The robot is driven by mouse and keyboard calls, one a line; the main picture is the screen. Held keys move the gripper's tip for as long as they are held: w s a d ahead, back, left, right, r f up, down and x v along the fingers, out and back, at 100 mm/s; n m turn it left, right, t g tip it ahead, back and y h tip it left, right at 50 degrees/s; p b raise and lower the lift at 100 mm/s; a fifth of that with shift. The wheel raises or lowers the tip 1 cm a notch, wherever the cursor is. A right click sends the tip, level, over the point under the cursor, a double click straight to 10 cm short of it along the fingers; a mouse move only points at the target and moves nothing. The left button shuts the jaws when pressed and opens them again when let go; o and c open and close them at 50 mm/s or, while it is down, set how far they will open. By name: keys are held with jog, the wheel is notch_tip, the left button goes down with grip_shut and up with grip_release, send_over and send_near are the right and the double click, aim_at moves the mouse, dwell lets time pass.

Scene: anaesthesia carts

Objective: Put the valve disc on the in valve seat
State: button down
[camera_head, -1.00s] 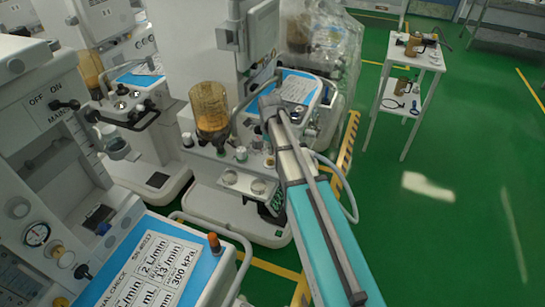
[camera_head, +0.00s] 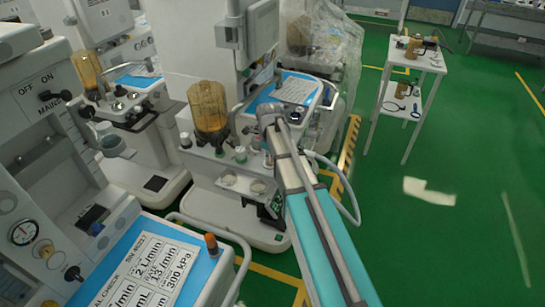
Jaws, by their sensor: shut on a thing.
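My arm (camera_head: 318,225) reaches from the bottom right up to the middle anaesthesia cart (camera_head: 215,205). Its far end is in front of that cart's right side, and my gripper cannot be made out there. The valve disc cannot be made out either. Which one is the in valve seat I cannot tell. Two round pale wells (camera_head: 229,179) lie lower on the cart's front.
A nearer cart with a blue-bordered label (camera_head: 150,265) fills the lower left. Another cart (camera_head: 130,105) stands behind it. A white side table (camera_head: 417,62) with amber items is at the upper right.

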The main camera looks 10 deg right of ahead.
jog(key=c, duration=0.8)
grip_release()
jog(key=shift+r, duration=0.15)
notch_tip(320, 180, up, 12)
jog(key=p, duration=1.2)
